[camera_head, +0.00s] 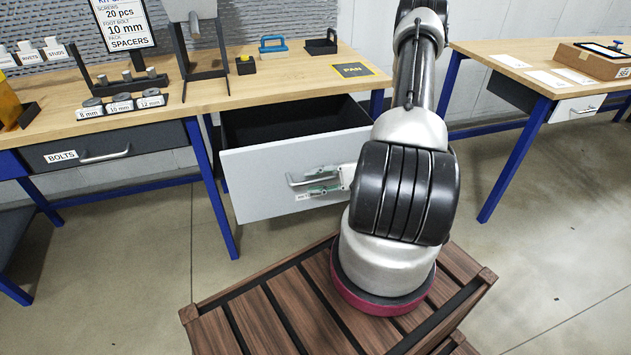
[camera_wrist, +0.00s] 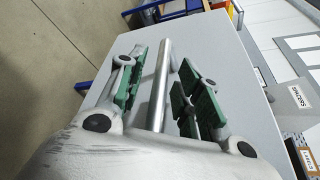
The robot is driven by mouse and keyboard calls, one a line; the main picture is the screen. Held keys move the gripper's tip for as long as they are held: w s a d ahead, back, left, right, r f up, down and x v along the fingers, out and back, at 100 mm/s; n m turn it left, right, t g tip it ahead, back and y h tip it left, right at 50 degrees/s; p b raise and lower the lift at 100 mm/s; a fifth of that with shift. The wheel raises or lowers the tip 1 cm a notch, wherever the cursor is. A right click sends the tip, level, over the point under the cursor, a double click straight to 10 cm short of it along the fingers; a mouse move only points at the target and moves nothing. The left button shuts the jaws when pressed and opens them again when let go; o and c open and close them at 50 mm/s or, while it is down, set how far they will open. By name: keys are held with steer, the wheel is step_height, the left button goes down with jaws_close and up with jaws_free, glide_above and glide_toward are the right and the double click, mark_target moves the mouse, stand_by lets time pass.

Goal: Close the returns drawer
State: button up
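The drawer with the light grey front (camera_head: 265,165) is pulled well out from under the left bench, and its dark inside (camera_head: 290,122) shows from above. A small label sits low on its front, too small to read. Its bar handle (camera_head: 293,182) is on the front face. In the wrist view the handle (camera_wrist: 160,85) runs between the green-padded fingers of my gripper (camera_wrist: 160,88), with gaps on both sides. My gripper (camera_head: 325,182) is open around the handle; the drawer front (camera_wrist: 222,55) lies behind it.
A closed dark drawer labelled BOLTS (camera_head: 125,148) is to the left. Blue bench legs (camera_head: 212,190) stand beside the open drawer. The left benchtop (camera_head: 240,88) holds blocks and stands. Another bench (camera_head: 520,62) with a white drawer (camera_head: 577,109) is at right. Floor between benches is clear.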

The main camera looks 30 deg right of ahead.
steer(key=shift+c, duration=0.4)
jaws_close()
steer(key=shift+w, duration=0.15)
